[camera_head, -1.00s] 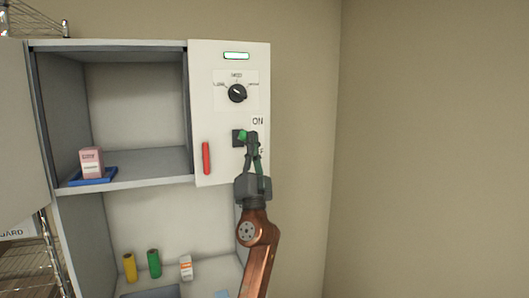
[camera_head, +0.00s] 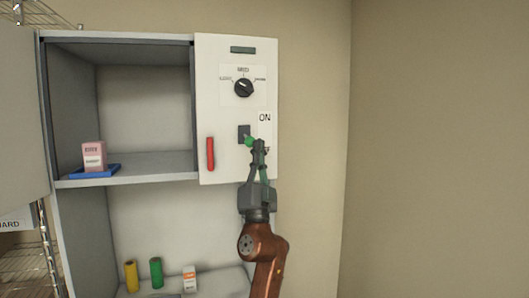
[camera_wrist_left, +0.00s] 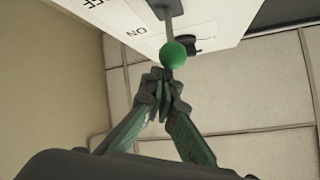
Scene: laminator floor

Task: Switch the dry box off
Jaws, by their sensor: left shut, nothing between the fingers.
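The dry box is a grey cabinet with a white control panel (camera_head: 222,115) on its right side. The panel has a dark switch plate (camera_head: 244,131) with a lever ending in a green ball (camera_head: 249,141). The ball now sits low on the plate. An ON label (camera_head: 265,118) is beside it; the lower label is hidden behind my fingers. The indicator window (camera_head: 243,50) at the top is dark. My left gripper (camera_head: 258,146) is shut and empty, right beside the ball. In the left wrist view the green ball (camera_wrist_left: 173,54) is just beyond the fingertips (camera_wrist_left: 160,77); contact is unclear.
A black rotary knob (camera_head: 243,88) is above the switch, and a red handle (camera_head: 210,154) is to its left. A pink box (camera_head: 94,155) stands on a blue tray on the shelf. Open space lies right of the cabinet.

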